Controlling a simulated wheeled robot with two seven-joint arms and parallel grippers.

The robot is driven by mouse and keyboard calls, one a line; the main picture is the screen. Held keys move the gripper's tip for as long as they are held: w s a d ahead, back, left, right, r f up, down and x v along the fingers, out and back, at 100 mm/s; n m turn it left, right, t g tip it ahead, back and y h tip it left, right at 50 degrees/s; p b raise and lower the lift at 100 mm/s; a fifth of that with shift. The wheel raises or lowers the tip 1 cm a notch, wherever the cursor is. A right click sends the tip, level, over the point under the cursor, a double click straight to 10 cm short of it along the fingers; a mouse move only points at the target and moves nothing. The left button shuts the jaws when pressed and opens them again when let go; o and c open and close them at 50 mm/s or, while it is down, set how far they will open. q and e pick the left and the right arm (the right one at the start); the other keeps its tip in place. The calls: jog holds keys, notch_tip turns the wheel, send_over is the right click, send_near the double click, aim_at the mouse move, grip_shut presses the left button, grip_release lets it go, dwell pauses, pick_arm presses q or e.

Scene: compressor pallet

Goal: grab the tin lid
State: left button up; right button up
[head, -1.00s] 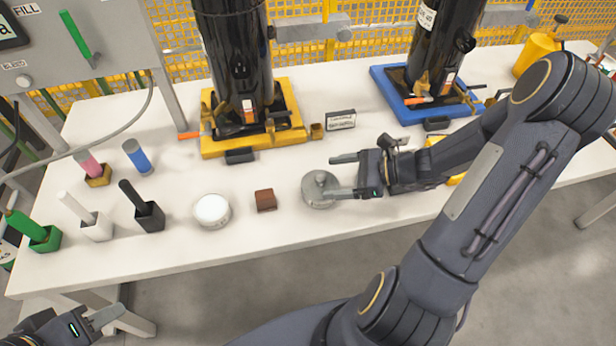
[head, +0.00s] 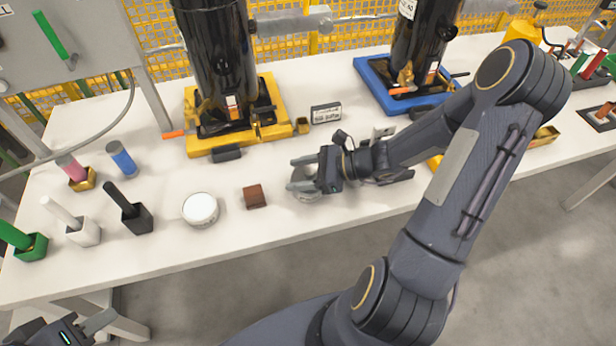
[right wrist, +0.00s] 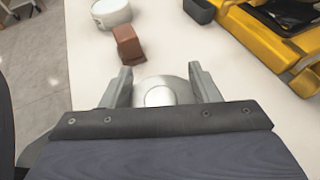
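The tin lid (head: 307,194), a grey metal disc with a raised round knob, lies on the white table and is mostly hidden by my right gripper in the head view. My right gripper (head: 297,174) is open, with its fingers above the lid. In the right wrist view, the lid's knob (right wrist: 160,96) sits between the two fingers (right wrist: 160,73), with a gap on each side. A round white-topped tin (head: 200,209) stands further left. My left gripper (head: 97,324) is at the bottom left, below the table edge, partly out of frame and away from the lid.
A brown block (head: 254,197) is between the white-topped tin and the lid. Behind stand black cylinders on a yellow base (head: 205,147) and a blue base (head: 372,78). A small labelled box (head: 325,113) is behind the lid. Several handled tools in holders stand left.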

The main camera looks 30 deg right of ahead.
jog(key=shift+s+d+f, duration=0.1)
jog(key=shift+s+f, duration=0.05)
jog(key=shift+f, duration=0.1)
jog(key=c, duration=1)
jog(key=shift+r, duration=0.1)
jog(key=shift+c, duration=0.2)
